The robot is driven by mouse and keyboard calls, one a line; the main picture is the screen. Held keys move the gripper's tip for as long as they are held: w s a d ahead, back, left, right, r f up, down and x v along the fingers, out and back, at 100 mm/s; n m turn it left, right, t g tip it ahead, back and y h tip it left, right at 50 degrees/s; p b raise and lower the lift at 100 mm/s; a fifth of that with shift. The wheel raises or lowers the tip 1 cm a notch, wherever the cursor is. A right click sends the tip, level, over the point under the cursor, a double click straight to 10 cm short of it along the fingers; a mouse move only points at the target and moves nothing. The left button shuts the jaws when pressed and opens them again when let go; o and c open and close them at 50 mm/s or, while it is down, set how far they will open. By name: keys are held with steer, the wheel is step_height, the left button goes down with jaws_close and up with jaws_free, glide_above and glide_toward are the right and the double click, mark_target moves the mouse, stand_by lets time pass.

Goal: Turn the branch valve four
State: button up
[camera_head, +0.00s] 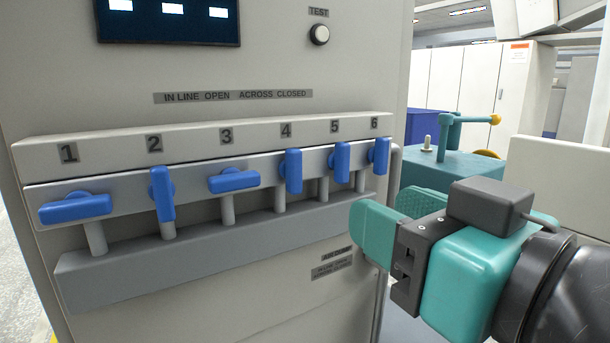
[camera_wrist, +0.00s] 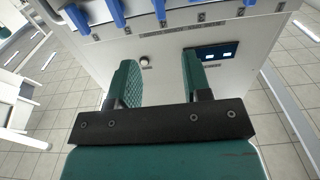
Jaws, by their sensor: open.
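The branch valve four handle (camera_head: 293,171) is a blue lever under the number 4 on the grey panel. It stands upright, in line with its short vertical pipe. In the wrist view, the blue lever at the top middle (camera_wrist: 159,9) appears to be the same handle. My gripper (camera_head: 393,214) is open and empty, with green fingers apart, to the right of and lower than the valve row. It is clear of every handle. In the wrist view my gripper (camera_wrist: 160,78) shows the panel between its fingers.
Handles one (camera_head: 76,208) and three (camera_head: 234,181) lie across; two (camera_head: 162,194), five (camera_head: 341,163) and six (camera_head: 380,156) stand upright. A grey ledge (camera_head: 200,238) runs below the row. A teal machine (camera_head: 455,173) stands behind my gripper. A label (camera_head: 232,96) reads in line open, across closed.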

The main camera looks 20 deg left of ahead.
steer(key=p+x, duration=0.1)
steer(key=x, duration=0.1)
steer(key=p, duration=1.2)
glide_toward(298, 169)
steer(key=a, duration=0.1)
steer(key=p+x, duration=0.6)
steer(key=x, duration=0.1)
steer(key=shift+w+d+r, duration=0.1)
steer(key=shift+w+r, duration=0.15)
steer(key=shift+r, duration=0.05)
steer(key=shift+w+a+f+p, duration=0.3)
steer(key=shift+w+a+p, duration=0.35)
steer(key=shift+p, duration=0.35)
jaws_close()
